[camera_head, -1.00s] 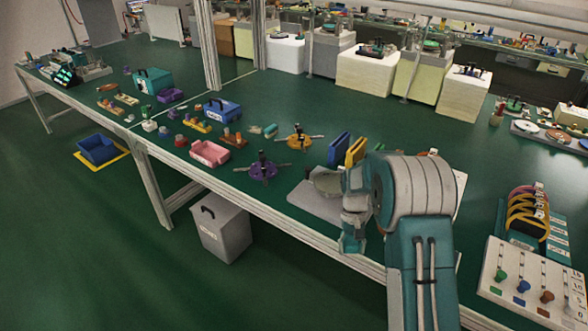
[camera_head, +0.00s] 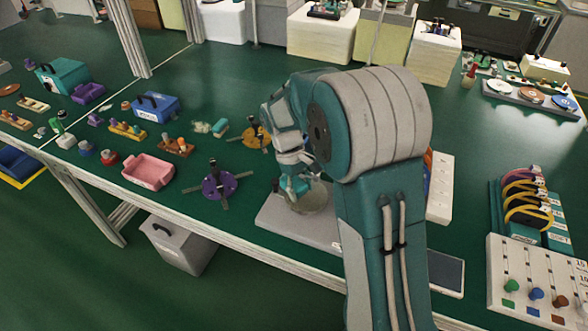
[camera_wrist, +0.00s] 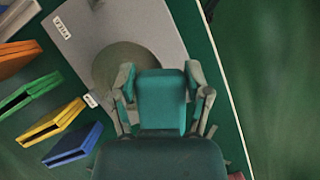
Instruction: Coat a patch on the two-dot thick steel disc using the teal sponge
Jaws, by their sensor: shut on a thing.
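My gripper (camera_wrist: 160,92) is shut on the teal sponge (camera_wrist: 161,105), which fills the space between its fingers in the wrist view. A round grey-olive disc (camera_wrist: 113,57) lies on a light grey plate (camera_wrist: 150,22), partly hidden behind the sponge and fingers. In the head view, my gripper (camera_head: 297,190) is over the left part of the disc (camera_head: 317,199) on the plate (camera_head: 276,222), near the bench's front edge. I cannot tell whether the sponge touches the disc. No dots can be made out on the disc.
Several coloured cases, with a blue one (camera_wrist: 72,145) and a yellow one (camera_wrist: 52,124), stand beside the plate. A purple spoked fixture (camera_head: 219,186) and a pink tray (camera_head: 148,172) lie to the left. A ring rack (camera_head: 527,208) and a knob board (camera_head: 535,290) are at the right.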

